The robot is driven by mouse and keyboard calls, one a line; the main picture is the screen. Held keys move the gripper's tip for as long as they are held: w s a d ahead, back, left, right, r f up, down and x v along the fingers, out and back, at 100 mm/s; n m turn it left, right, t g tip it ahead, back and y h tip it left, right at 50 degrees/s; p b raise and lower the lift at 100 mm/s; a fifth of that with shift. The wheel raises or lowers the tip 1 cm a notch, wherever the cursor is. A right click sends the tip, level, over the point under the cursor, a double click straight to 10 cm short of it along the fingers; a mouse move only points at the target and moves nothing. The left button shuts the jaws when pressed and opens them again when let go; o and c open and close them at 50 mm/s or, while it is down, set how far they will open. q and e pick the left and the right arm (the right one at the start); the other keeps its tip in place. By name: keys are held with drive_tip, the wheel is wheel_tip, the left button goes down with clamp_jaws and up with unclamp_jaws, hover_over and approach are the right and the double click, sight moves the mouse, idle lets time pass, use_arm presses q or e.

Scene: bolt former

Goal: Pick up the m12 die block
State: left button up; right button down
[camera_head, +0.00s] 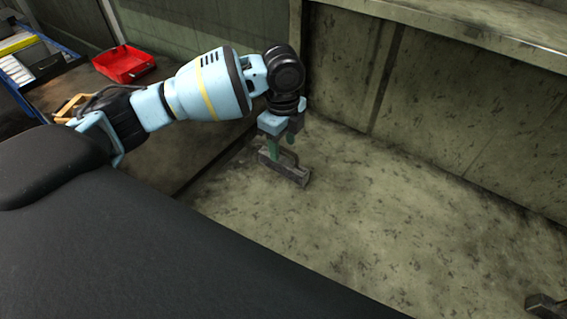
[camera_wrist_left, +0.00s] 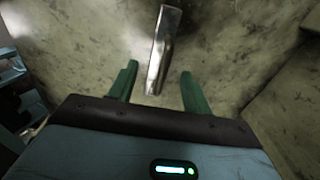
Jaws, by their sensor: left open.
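A grey metal block, which I take to be the m12 die block (camera_head: 297,175), lies on the worn metal surface below my left gripper (camera_head: 281,150). In the left wrist view the block (camera_wrist_left: 164,40) is long and shiny, with its near end between the two green fingers. My left gripper (camera_wrist_left: 159,68) is open, with one finger on each side of the block's near end. I cannot tell whether either finger touches it. My right gripper is not in view.
A stained metal wall (camera_head: 450,110) stands behind the surface. A dark metal piece (camera_head: 545,306) sits at the lower right. A red tray (camera_head: 124,64) and a blue-edged rack (camera_head: 22,70) are at the upper left. The surface (camera_head: 400,220) right of the block is clear.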

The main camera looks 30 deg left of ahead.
sight(283, 150)
use_arm(q)
wheel_tip(283, 150, down, 5)
idle(0.3)
drive_tip(key=shift+d, duration=0.1)
clamp_jaws()
idle(1.2)
drive_tip(key=shift+r, duration=0.2)
